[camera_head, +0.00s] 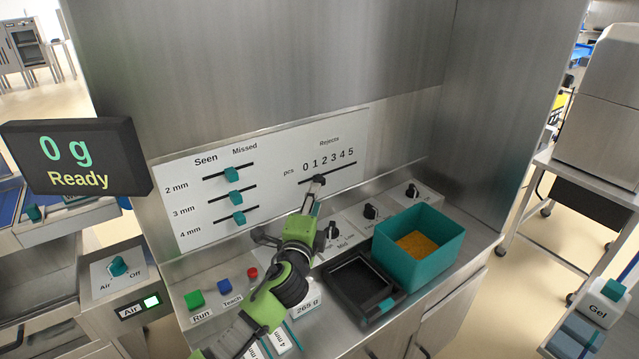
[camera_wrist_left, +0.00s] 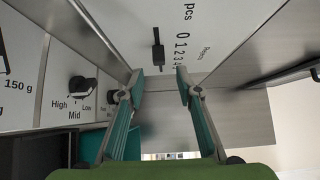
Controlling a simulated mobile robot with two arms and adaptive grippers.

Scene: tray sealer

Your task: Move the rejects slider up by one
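The rejects slider is a dark knob (camera_head: 319,180) on a slanted black track under the numbers 0 to 5, on the white panel. It stands towards the low end, near 1; the exact mark is hard to read. In the left wrist view the dark knob (camera_wrist_left: 158,58) shows ahead, between the fingertip directions. My left gripper (camera_head: 312,196) reaches up from below, its tips close to the knob. In the left wrist view the gripper (camera_wrist_left: 160,82) is open with nothing between its fingers; contact with the knob is not evident. My right gripper is not in view.
Teal-knobbed Seen/Missed sliders (camera_head: 232,174) are left on the panel. Black dials (camera_head: 371,211) line the ledge right of my arm. A teal bin (camera_head: 436,272) and a black tray frame (camera_head: 352,301) stand in front. Run and Teach buttons (camera_head: 195,300) are at left.

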